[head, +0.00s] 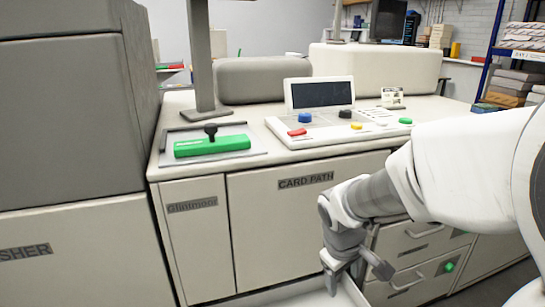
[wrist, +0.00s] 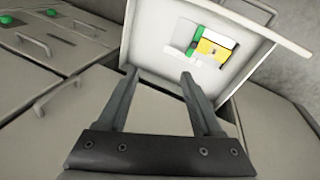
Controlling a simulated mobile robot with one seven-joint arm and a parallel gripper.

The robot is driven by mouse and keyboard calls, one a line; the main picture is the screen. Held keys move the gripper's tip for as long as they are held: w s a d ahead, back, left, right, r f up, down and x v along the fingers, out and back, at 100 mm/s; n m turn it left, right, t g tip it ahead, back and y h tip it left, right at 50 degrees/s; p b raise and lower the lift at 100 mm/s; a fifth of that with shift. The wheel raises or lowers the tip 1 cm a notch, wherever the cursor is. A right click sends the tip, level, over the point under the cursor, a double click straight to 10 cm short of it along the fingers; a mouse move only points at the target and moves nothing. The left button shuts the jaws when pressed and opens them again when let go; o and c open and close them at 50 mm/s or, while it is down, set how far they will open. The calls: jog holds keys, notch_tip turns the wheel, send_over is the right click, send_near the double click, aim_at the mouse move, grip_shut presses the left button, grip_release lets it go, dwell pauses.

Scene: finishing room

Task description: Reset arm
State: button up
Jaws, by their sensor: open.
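My gripper (head: 357,279) hangs at the lower middle of the head view, in front of the cabinet with the CARD PATH door (head: 290,225). In the wrist view my gripper (wrist: 159,73) has its two dark fingers spread apart, with nothing between them. Beyond the fingertips is a white tray-like container (wrist: 154,50) holding a yellow and green item (wrist: 215,47) and a small white piece. The fingers look apart from that item. The container's near rim also shows at the bottom of the head view (head: 270,298), partly hidden by my gripper.
A control panel (head: 340,128) with coloured buttons and a dark screen sits on the counter. A green block with a black knob (head: 211,145) lies to its left. Drawers with handles (head: 410,250) are at the right. A tall grey cabinet (head: 70,120) stands at the left.

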jog(key=s+r+m+t+y, duration=0.25)
jog(key=s+r+m, duration=0.35)
jog(key=s+r, duration=0.7)
notch_tip(320, 180, up, 16)
jog(key=s+p, duration=0.1)
jog(key=p, duration=1.6)
jog(key=shift+a+t, duration=0.3)
jog(key=shift+t, duration=0.05)
jog(key=shift+s+f+h, duration=0.1)
jog(key=shift+h, duration=0.15)
